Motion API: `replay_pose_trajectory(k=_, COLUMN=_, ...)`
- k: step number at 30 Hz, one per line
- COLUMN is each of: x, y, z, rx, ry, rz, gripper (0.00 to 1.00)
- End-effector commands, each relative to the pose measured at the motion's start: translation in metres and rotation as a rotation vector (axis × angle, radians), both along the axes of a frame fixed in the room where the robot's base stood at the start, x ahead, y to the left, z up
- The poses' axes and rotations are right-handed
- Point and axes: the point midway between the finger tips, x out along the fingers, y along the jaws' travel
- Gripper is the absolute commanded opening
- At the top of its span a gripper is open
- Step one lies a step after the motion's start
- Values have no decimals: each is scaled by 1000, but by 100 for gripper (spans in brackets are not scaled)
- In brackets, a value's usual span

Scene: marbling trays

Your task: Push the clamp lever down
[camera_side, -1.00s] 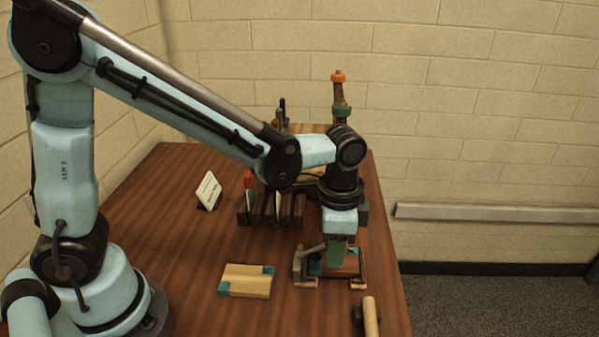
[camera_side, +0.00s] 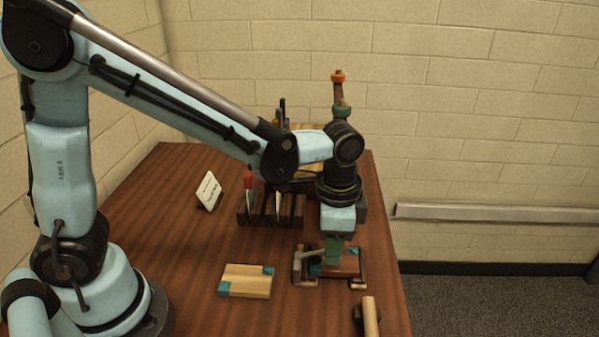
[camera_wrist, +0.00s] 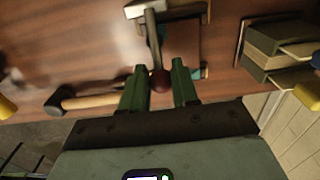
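The clamp (camera_side: 299,272) stands on the table under my gripper (camera_side: 335,262) in the side view. It has a metal upright at the left and a reddish-brown board with teal corners (camera_side: 348,262) in it. In the wrist view the clamp lever (camera_wrist: 153,40) is a grey bar running from the metal block (camera_wrist: 140,9) towards my gripper, ending in a dark red-brown knob. My gripper (camera_wrist: 160,88) has two green fingers apart, with the knob showing in the gap between them. I cannot tell whether a finger touches it. In the side view my fingers partly hide the lever.
A light wooden block with teal corners (camera_side: 246,281) lies left of the clamp. A mallet or hammer (camera_side: 370,316) lies at the front right edge. A tool rack (camera_side: 288,212) stands behind, with a small white card (camera_side: 208,191) at its left. Bare table lies at the front left.

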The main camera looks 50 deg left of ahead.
Motion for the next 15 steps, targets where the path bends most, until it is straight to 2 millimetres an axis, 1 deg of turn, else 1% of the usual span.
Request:
replay_pose_trajectory(k=1, x=0, y=0, z=0, rx=1, ry=-1, rz=0, gripper=18)
replay_pose_trajectory(k=4, x=0, y=0, z=0, rx=1, ry=-1, rz=0, gripper=2)
replay_pose_trajectory(k=8, x=1, y=0, z=-2, rx=1, ry=-1, rz=0, gripper=2)
replay_pose_trajectory(k=15, x=6, y=-6, z=-19, rx=-1, ry=-2, rz=0, gripper=3)
